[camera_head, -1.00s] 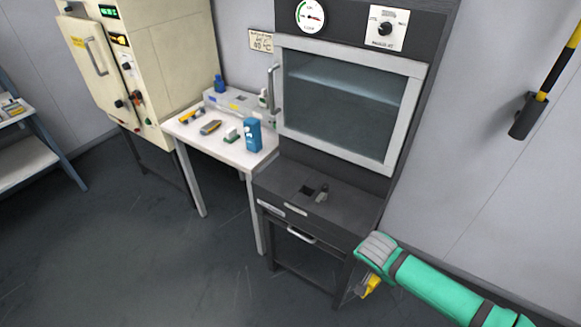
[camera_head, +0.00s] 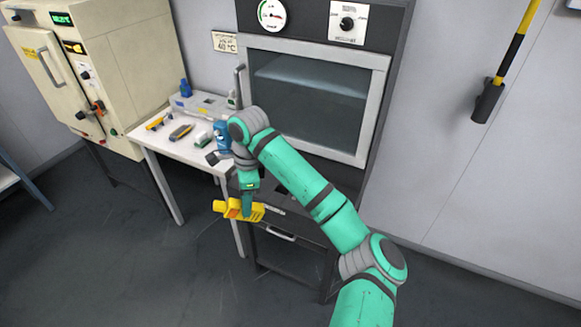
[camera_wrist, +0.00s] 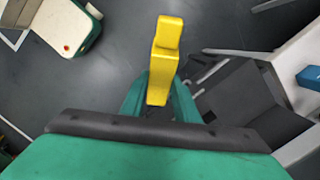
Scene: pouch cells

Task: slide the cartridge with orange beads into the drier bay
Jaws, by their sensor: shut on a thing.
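A yellow cartridge (camera_head: 228,208) with a small orange patch is held in my gripper (camera_head: 247,203), in front of the dark cabinet. In the wrist view the cartridge (camera_wrist: 164,50) sticks out from between the green fingers of my gripper (camera_wrist: 158,98), which is shut on it. Single beads are too small to tell. The dark ledge (camera_head: 312,207) below the cabinet's glass door has a small dark opening (camera_head: 284,190), which may be the drier bay; my arm partly hides it. The cartridge is apart from the ledge in the picture.
A white side table (camera_head: 165,143) left of the cabinet bears a blue bottle (camera_head: 221,134) and several small items, close to my wrist. A cream oven (camera_head: 115,60) stands at the left. The cabinet's glass door (camera_head: 310,95) is closed. The floor in front is clear.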

